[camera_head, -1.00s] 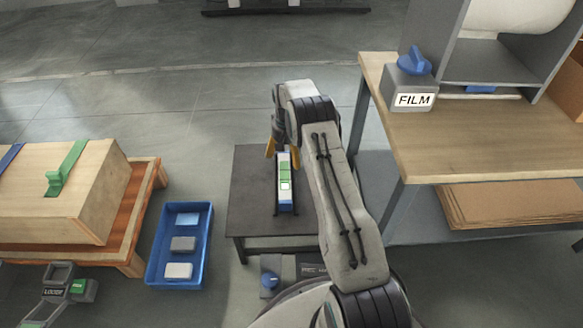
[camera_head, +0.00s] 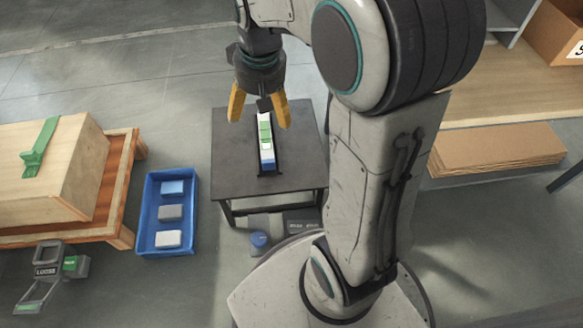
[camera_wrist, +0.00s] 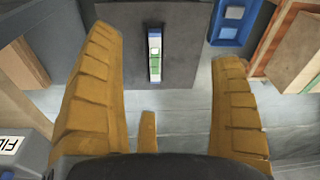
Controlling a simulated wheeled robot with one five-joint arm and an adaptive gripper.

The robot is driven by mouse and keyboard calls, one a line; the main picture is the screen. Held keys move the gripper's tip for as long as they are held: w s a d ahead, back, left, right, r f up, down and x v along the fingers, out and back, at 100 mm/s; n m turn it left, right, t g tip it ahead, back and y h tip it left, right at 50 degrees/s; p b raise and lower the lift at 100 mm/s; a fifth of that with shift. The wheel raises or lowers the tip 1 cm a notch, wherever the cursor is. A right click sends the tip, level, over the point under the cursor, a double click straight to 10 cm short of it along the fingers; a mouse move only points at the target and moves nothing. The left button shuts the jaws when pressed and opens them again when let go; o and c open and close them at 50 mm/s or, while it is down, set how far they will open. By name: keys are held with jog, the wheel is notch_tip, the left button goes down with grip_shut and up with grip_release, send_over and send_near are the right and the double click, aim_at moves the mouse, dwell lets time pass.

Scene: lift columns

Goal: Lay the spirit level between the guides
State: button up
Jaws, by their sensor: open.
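The spirit level (camera_head: 266,146), white and blue with green parts, lies on the dark low table (camera_head: 231,168) between thin dark guides (camera_head: 279,158). It also shows in the wrist view (camera_wrist: 155,52), lying lengthwise between the guides. My gripper (camera_head: 259,122) is open, with its yellow fingers spread and nothing between them. It hangs above the far part of the table, apart from the level. In the wrist view its fingers (camera_wrist: 178,90) stand wide on both sides, with the level beyond them.
A blue bin (camera_head: 146,225) with several small blocks stands on the floor left of the table. Further left, a wooden crate (camera_head: 50,165) rests on a pallet. A workbench (camera_head: 500,95) with cardboard sheets (camera_head: 495,150) below stands at the right. Floor between bin and table is clear.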

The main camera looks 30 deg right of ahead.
jog(key=s+a+n, duration=0.1)
jog(key=s+a, duration=0.1)
jog(key=s, duration=1.4)
jog(key=shift+a+f+t, duration=0.15)
jog(key=shift+f+t, duration=0.2)
jog(key=shift+t, duration=0.05)
